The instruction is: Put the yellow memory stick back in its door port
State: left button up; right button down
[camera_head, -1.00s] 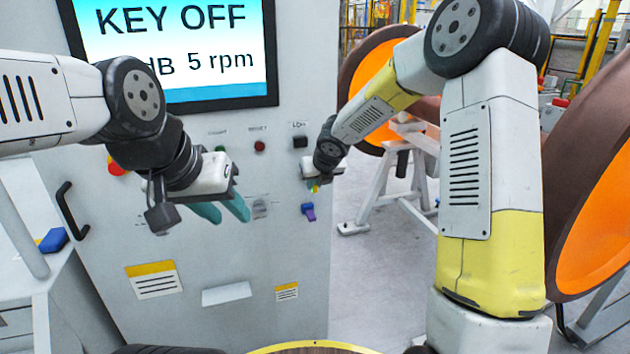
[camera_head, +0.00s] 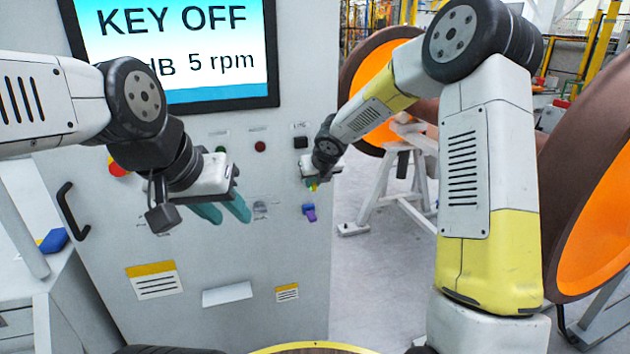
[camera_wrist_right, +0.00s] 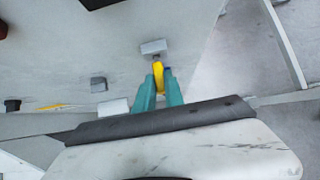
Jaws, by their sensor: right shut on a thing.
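The yellow memory stick (camera_wrist_right: 158,75) is between the teal fingertips of my right gripper (camera_wrist_right: 160,88) in the right wrist view. Its far end points at a small grey block (camera_wrist_right: 153,47) on the cabinet door, with a dark bit between them; I cannot tell whether it touches or is inserted. In the head view my right gripper (camera_head: 313,185) is close to the door's right edge, and the stick is mostly hidden. My left gripper (camera_head: 222,211) is in front of the door, its teal fingers apart and empty.
A purple-blue piece (camera_head: 309,212) is on the door just below my right gripper. A black knob (camera_head: 300,142) and a red button (camera_head: 260,146) are above it. A screen (camera_head: 175,50) reads KEY OFF. A brown and orange wheel (camera_head: 375,95) on a white stand is to the right.

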jog(key=shift+w+a, duration=0.15)
jog(key=shift+w, duration=0.5)
jog(key=c, duration=1.3)
grip_release()
jog(key=shift+c, duration=0.2)
jog(key=v, duration=0.7)
jog(key=shift+s+r, duration=0.25)
jog(key=shift+r, duration=0.05)
